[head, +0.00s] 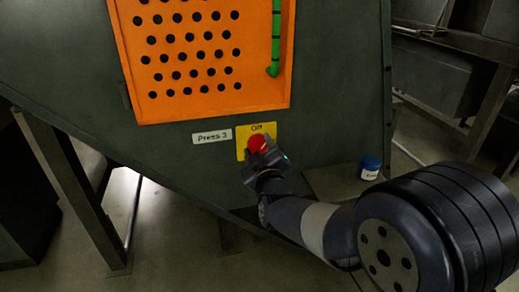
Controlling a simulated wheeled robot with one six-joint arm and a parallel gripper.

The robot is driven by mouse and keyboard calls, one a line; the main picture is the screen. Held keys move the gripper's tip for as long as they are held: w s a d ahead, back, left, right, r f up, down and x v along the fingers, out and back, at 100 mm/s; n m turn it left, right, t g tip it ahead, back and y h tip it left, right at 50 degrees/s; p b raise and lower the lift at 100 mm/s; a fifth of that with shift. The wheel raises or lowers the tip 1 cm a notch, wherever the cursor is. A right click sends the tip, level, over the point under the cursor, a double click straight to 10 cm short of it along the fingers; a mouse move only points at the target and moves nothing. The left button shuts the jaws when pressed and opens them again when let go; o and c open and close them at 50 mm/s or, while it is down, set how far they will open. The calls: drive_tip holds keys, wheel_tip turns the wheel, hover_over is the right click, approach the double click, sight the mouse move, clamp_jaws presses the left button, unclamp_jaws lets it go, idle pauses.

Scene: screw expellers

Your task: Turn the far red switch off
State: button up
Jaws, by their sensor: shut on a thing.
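A red switch (257,143) sits on a yellow plate (242,139) marked "Off" on the dark green machine panel. A white label reading "Press 3" (212,137) is just left of the plate. My gripper (262,152) is at the switch from below, its jaws shut around the knob. The lower part of the switch is hidden by the jaws. Only this one red switch is in view.
An orange perforated panel (130,50) with a green arrow (275,40) is above the switch. A small blue jar (370,167) stands on a ledge (333,183) at the right. Dark metal legs (75,195) stand at the left.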

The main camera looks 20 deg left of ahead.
drive_tip(key=n, duration=0.5)
drive_tip(key=shift+s+a+f+y+b, duration=0.1)
drive_tip(key=shift+f+y+b, duration=0.15)
drive_tip(key=shift+y+b, duration=0.1)
drive_tip(key=shift+f+n+g+y+b, duration=0.1)
drive_tip(key=shift+n+g+y+b, duration=0.2)
drive_tip(key=shift+n, duration=1.4)
drive_tip(key=o, duration=0.9)
drive_tip(key=r+p+v, duration=0.1)
drive_tip(key=p+v, duration=0.1)
drive_tip(key=v, duration=0.8)
drive_tip(key=shift+s+f, duration=0.35)
drive_tip(key=shift+f, duration=0.15)
drive_tip(key=shift+w, duration=0.1)
